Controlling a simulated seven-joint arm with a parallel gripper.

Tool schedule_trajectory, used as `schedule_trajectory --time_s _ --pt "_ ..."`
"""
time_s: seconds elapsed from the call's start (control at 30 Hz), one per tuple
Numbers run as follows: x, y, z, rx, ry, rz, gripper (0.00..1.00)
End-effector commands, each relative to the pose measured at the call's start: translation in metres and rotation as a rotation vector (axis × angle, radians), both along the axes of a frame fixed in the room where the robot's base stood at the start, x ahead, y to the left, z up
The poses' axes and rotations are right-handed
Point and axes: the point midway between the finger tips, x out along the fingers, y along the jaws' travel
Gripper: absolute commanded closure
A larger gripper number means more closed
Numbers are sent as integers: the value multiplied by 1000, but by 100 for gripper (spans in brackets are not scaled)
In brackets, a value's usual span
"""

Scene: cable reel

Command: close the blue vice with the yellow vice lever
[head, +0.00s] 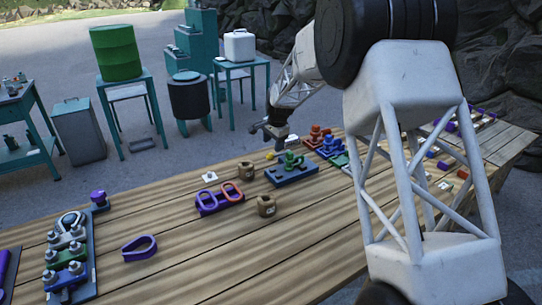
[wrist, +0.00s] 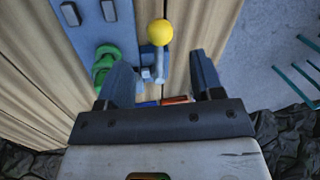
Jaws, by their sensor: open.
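The yellow vice lever shows a round yellow knob (wrist: 160,32) on a short grey stem in the wrist view. The knob is small in the head view (head: 270,156), just below my gripper. The stem meets a small blue block beside a flat blue plate, the blue vice (wrist: 120,22); the vice also shows in the head view (head: 291,176) with a green piece (wrist: 105,62) on it. My gripper (wrist: 160,62) is open and empty, its fingers apart to either side of the lever's line. It also shows in the head view (head: 274,133). Contact cannot be told.
A blue plate with orange parts (head: 318,137) stands close, right of the vice. My arm hides part of the table.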

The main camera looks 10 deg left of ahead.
Motion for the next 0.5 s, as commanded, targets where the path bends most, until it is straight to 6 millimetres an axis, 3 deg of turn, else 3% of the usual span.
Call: schedule_trajectory --time_s 0.5 --pt "6 9 -56 0 1 0 40"
